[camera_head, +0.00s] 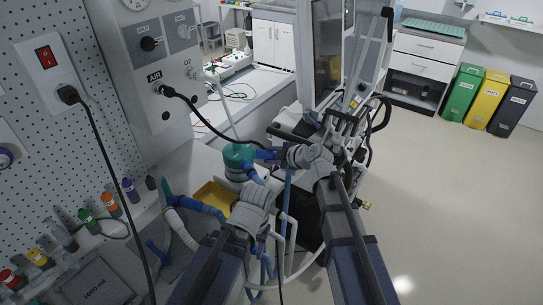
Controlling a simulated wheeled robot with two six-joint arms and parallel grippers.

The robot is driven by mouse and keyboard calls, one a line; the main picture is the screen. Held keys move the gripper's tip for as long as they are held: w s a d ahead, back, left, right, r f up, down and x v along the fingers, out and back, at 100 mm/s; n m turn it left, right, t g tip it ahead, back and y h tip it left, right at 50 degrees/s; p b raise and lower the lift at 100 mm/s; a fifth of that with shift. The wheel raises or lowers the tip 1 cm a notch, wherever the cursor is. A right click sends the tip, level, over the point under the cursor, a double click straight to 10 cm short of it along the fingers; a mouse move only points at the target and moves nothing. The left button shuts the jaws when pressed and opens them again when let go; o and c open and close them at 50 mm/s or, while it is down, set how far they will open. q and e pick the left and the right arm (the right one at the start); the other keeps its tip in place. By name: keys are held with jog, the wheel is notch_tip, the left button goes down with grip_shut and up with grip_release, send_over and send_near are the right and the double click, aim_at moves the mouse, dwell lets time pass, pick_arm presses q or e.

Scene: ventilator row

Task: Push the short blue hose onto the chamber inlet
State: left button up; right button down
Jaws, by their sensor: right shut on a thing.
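The humidifier chamber (238,158), with a teal-green top, stands left of the middle on a grey surface. The short blue hose (265,154) runs from its right side to my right gripper (284,156), which is shut on it. The hose's left end lies at the chamber's side; I cannot tell whether it is on the inlet or only beside it. My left gripper (258,187) is just below the chamber, close to another blue piece (252,174). Its fingers are too small and partly hidden to tell whether they are open.
A yellow tray (213,195) lies left of my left gripper. A blue and white hose (190,205) curves beside it. The ventilator (325,55) and its arm stand behind my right gripper. A black AIR hose (205,113) hangs across from the wall panel. Floor at right is clear.

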jog(key=shift+a, duration=0.15)
jog(key=c, duration=0.9)
grip_release()
jog(key=shift+c, duration=0.2)
jog(key=shift+o, duration=1.4)
jog(key=shift+a, duration=0.15)
jog(key=shift+o, duration=1.1)
jog(key=shift+d, duration=0.2)
jog(key=p+v, duration=0.4)
jog(key=v, duration=0.3)
jog(key=shift+s+d+r, duration=0.15)
jog(key=shift+s+r, duration=0.05)
